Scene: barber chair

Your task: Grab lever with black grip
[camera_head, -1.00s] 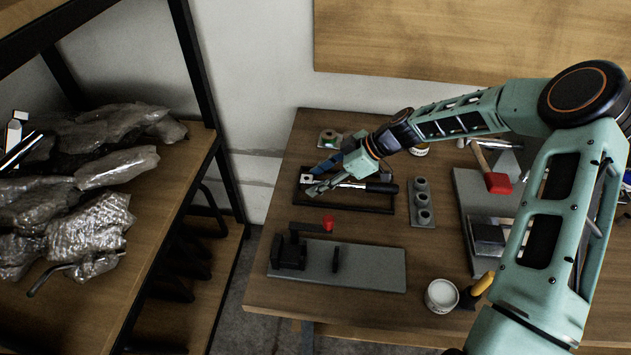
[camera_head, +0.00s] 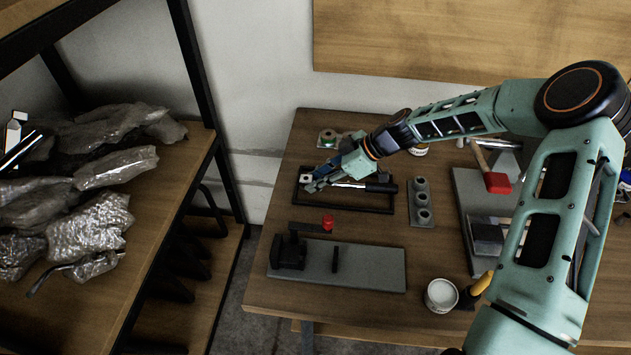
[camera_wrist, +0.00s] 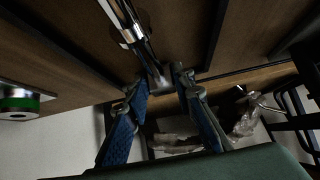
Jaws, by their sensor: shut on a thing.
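The lever is a shiny metal rod with a black grip (camera_head: 381,188). It lies in a dark rectangular frame (camera_head: 345,208) on the table, with the grip toward the right. My gripper (camera_head: 314,184) is at the left, metal end of the lever, away from the black grip. In the wrist view, the metal rod (camera_wrist: 146,52) runs down from the top edge to between my gripper's fingertips (camera_wrist: 161,82). The fingers are shut on the metal end. They partly hide that end in the head view.
A grey plate (camera_head: 375,265) with a black bracket and red knob (camera_head: 328,222) lies in front. A grey block with several round holes (camera_head: 422,203) is to the right. A white-topped can (camera_head: 441,295) stands near the front edge. A shelf with wrapped bundles (camera_head: 85,215) is left.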

